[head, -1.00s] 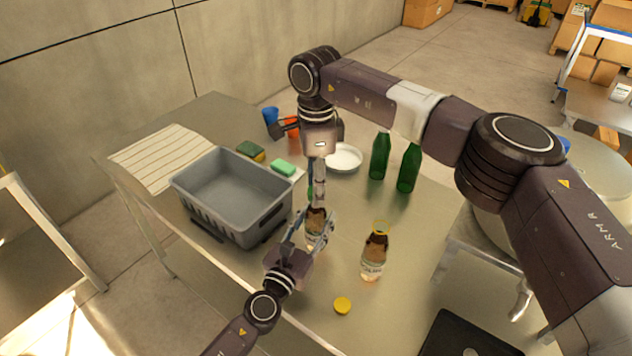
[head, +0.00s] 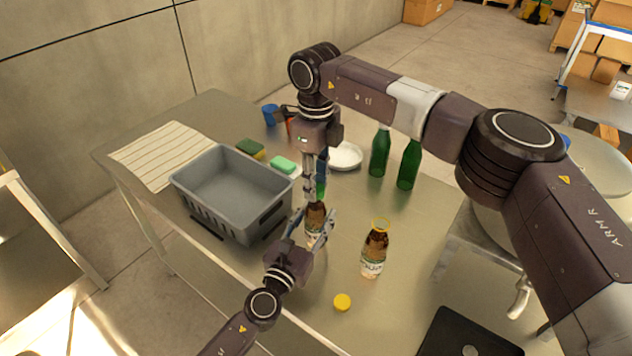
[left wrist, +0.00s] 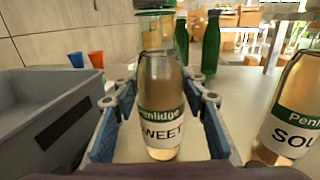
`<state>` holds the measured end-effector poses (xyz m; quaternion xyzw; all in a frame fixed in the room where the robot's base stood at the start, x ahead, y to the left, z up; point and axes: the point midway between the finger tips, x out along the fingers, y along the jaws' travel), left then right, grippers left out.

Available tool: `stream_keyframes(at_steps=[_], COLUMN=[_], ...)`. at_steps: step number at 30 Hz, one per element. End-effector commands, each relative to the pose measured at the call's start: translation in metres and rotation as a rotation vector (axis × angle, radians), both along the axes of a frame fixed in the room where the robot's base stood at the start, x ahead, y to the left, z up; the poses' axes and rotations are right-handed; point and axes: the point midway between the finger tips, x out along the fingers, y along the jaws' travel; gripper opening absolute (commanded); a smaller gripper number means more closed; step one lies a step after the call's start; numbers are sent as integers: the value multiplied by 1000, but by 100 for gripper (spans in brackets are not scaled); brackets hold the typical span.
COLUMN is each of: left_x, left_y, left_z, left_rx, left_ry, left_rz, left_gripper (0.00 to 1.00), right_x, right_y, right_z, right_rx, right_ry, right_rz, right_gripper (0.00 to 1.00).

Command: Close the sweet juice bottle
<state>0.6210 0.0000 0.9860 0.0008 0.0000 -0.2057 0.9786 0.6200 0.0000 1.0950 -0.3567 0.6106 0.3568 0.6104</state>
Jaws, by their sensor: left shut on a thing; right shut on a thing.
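The sweet juice bottle (head: 314,224) stands upright on the table; its "SWEET" label shows in the left wrist view (left wrist: 160,125). My left gripper (head: 312,236) is shut around its body, one finger on each side. My right gripper (head: 315,190) points down from above, directly over the bottle, shut on a green cap (head: 320,188). Green also shows at the bottle's top in the left wrist view (left wrist: 154,6). The fingers hide much of the cap, and I cannot tell whether it is seated on the neck.
The sour juice bottle (head: 375,252), with a yellow rim, stands to the right; a yellow cap (head: 342,302) lies in front. A grey crate (head: 214,209) stands close on the left. Green bottles (head: 380,153), a white plate (head: 346,157) and sponges (head: 283,165) are behind.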

Motion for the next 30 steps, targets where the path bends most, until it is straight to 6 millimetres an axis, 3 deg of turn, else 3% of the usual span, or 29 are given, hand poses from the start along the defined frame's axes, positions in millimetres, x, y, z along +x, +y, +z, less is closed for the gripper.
stream_keyframes(at_steps=[10,16,17,21,30], left_x=[0,0,0,0,0], left_y=[0,0,0,0,0], left_z=[1,1,1,1,1], left_rx=[1,1,1,1,1], left_ry=[-1,-1,-1,-1,-1], left_rz=[0,0,0,0,0], left_gripper=[0,0,0,0,0], right_x=[1,1,1,1,0], right_y=[0,0,0,0,0], right_z=[0,0,0,0,0], right_rx=[1,1,1,0,1], right_ry=[-2,-2,-2,-1,-1], right_rz=[-562,-622,-621,-620,-618], right_gripper=[0,0,28,44,47])
